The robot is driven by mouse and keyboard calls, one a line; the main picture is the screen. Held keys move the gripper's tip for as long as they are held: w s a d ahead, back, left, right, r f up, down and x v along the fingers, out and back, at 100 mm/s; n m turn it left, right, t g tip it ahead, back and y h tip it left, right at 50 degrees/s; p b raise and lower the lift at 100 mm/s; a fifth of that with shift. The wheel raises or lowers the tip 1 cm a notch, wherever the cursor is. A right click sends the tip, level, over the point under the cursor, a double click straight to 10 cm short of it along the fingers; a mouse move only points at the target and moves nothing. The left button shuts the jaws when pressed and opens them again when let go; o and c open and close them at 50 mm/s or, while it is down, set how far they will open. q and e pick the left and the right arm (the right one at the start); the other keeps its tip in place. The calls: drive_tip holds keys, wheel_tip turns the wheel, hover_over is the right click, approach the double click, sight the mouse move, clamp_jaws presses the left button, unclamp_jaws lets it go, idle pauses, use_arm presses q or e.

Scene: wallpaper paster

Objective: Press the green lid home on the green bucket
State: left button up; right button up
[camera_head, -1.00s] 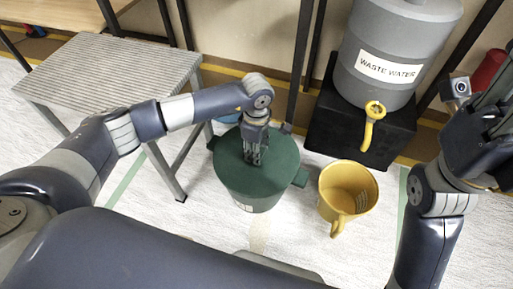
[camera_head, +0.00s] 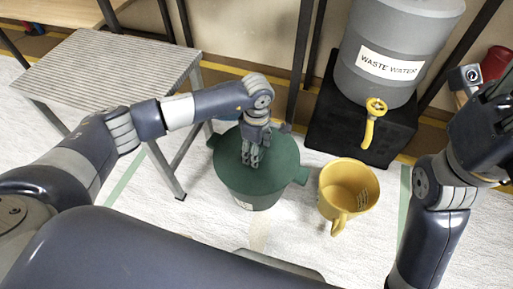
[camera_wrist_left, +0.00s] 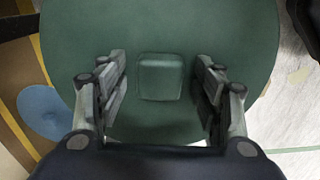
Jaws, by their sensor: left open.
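The green bucket (camera_head: 258,195) stands on the floor in the middle of the head view. The green lid (camera_head: 283,158) lies over its top; I cannot tell how tightly it sits. My left gripper (camera_head: 250,162) points down over the lid's middle. In the left wrist view my left gripper (camera_wrist_left: 165,85) is open, with a finger on either side of the raised square knob (camera_wrist_left: 160,77) of the lid (camera_wrist_left: 160,30). The fingers look apart from the knob. My right gripper (camera_head: 490,110) is at the right edge, away from the bucket, its fingertips partly cut off.
A yellow jug (camera_head: 348,185) stands right of the bucket. A grey waste water barrel (camera_head: 390,50) with a yellow tap sits on a black stand (camera_head: 330,125) behind it. A grey step table (camera_head: 110,70) stands to the left. A blue item (camera_wrist_left: 45,110) lies beside the bucket.

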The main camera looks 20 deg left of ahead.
use_arm(q)
wheel_tip(320, 180, up, 12)
idle(0.5)
idle(0.3)
